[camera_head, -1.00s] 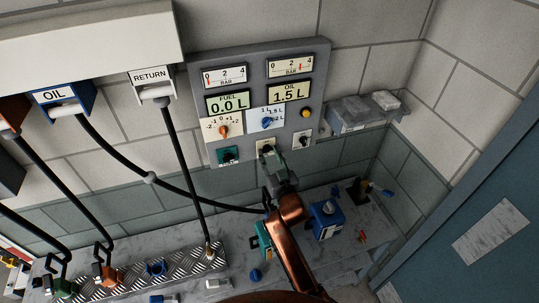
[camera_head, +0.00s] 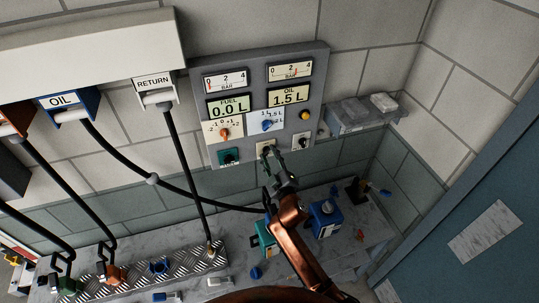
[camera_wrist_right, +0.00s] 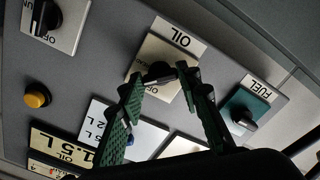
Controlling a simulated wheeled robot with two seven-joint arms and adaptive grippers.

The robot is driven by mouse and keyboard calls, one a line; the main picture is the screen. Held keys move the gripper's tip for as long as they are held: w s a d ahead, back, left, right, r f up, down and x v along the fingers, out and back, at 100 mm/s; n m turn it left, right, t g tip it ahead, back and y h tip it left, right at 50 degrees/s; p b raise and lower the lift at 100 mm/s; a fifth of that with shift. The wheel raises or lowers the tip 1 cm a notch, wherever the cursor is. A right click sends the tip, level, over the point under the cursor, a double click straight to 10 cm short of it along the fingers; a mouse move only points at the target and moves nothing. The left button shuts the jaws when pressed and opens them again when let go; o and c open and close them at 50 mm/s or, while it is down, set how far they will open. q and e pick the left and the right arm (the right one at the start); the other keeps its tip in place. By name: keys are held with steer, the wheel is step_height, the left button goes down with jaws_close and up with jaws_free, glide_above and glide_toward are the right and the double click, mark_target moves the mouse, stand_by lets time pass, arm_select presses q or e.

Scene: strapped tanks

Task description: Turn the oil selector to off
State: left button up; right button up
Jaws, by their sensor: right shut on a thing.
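The oil selector is a black knob on a cream plate under an OIL label. It shows in the right wrist view (camera_wrist_right: 158,73) and at the lower middle of the grey panel in the head view (camera_head: 267,149). My right gripper (camera_wrist_right: 162,76) has its two green fingers on either side of the knob and is shut on it. In the head view the right gripper (camera_head: 272,157) reaches up to the panel from below and partly covers the plate. The knob's exact pointing is hard to read behind the fingers. My left gripper is not in view.
The fuel selector (camera_wrist_right: 244,118) on its green plate sits close beside. Another black knob (camera_wrist_right: 46,17) and a yellow button (camera_wrist_right: 37,95) are farther off. The oil display (camera_head: 289,96) reads 1.5 L. A blue container (camera_head: 326,218) stands on the bench below.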

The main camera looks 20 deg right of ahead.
steer(key=n+p, duration=0.1)
steer(key=n, duration=0.4)
steer(key=shift+r, duration=0.1)
steer(key=shift+n+p, duration=0.5)
steer(key=shift+n, duration=1.4)
steer(key=o, duration=1.2)
steer(key=shift+c, duration=0.2)
steer(key=s, duration=1.2)
steer(key=shift+d, duration=0.15)
